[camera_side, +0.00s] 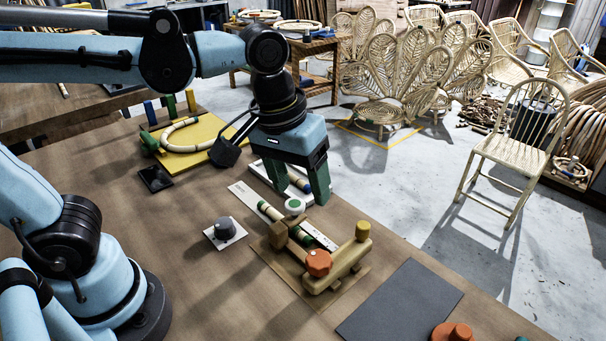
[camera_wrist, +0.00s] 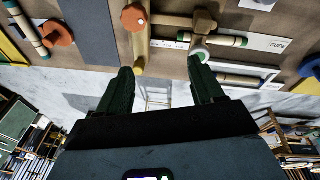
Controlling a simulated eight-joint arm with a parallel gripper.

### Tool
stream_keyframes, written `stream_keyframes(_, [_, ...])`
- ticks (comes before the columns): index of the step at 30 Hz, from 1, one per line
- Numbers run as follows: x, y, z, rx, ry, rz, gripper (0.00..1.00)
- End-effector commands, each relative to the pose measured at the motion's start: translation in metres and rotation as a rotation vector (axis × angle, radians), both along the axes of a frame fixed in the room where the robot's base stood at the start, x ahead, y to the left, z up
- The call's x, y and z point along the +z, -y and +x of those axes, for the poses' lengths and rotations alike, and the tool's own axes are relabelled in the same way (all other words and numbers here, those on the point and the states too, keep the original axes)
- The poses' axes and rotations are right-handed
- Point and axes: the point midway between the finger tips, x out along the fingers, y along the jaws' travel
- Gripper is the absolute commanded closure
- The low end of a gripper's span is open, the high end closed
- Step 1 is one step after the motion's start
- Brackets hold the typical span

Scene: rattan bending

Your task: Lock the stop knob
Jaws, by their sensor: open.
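An orange lobed knob (camera_side: 318,262) sits on the near end of a tan wooden jig (camera_side: 352,256). It also shows at the top of the wrist view (camera_wrist: 134,17). A pale rattan piece (camera_side: 275,216) with dark green bands lies along the jig, next to a white round piece with a green centre (camera_side: 294,206). My gripper (camera_side: 295,188) has dark green fingers, open and empty, pointing down above and beyond the jig in the side view. The fingers (camera_wrist: 160,70) stand apart in the wrist view, clear of the knob. The orange knob's setting cannot be told.
A grey knob (camera_side: 225,229) on a white plate stands left of the jig.

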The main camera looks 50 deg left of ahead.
Motion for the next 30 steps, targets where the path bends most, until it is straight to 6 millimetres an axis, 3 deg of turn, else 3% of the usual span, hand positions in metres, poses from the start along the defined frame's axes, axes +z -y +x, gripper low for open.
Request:
stream_keyframes(1, [0.005,0.016,-0.001,0.018,-0.049,0.005,0.33])
stream_keyframes(6, [0.013,0.047,-0.009,0.101,-0.168,0.041,0.33])
stream_keyframes(13, [0.010,0.056,-0.012,0.139,-0.205,0.059,0.33])
stream_keyframes(30, [-0.067,0.056,-0.011,0.137,-0.202,0.057,0.33])
